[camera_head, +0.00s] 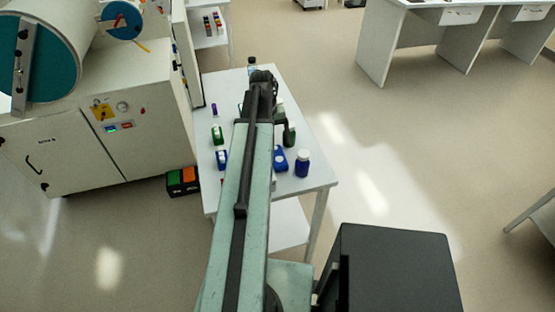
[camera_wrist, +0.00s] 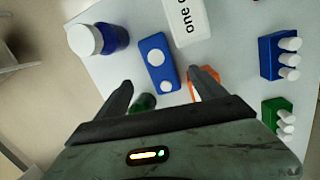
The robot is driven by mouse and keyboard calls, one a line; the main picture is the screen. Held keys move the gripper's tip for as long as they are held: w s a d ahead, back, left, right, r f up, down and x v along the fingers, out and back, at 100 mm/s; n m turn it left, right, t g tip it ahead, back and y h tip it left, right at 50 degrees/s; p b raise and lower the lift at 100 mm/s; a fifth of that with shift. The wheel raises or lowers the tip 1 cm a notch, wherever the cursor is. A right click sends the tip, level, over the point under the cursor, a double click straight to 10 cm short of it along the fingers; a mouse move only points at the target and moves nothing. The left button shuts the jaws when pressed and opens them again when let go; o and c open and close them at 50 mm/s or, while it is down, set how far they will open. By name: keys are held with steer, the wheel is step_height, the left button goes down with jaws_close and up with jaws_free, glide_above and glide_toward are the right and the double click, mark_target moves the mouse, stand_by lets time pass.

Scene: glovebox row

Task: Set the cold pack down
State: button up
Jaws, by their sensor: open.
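My gripper (camera_wrist: 165,78) is open in the wrist view, with nothing held between its two dark fingers. A blue block with two white round spots (camera_wrist: 158,60) lies on the white table (camera_wrist: 120,80), just beyond the fingertips; it may be the cold pack, but I cannot tell for sure. It also seems to show in the head view (camera_head: 280,160), right of my arm. An orange thing (camera_wrist: 205,84) is partly hidden behind the right finger. A green thing (camera_wrist: 143,103) shows low between the fingers. In the head view my gripper is hard to make out at the arm's far end.
A blue bottle with a white cap (camera_wrist: 112,38) stands near the table's edge. A white lettered box (camera_wrist: 187,18), a blue vial rack (camera_wrist: 278,56) and a green vial rack (camera_wrist: 277,116) are also on the table. A white glovebox cabinet (camera_head: 90,140) stands close left.

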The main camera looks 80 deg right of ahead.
mark_target(277, 155)
steer(key=f+b, duration=0.4)
steer(key=f, duration=0.1)
steer(key=s+f+b, duration=0.1)
steer(key=f+b, duration=0.1)
steer(key=shift+a+f+b, duration=0.2)
steer(key=shift+f+b, duration=0.1)
steer(key=shift+b, duration=0.1)
steer(key=shift+r, duration=0.25)
jaws_close()
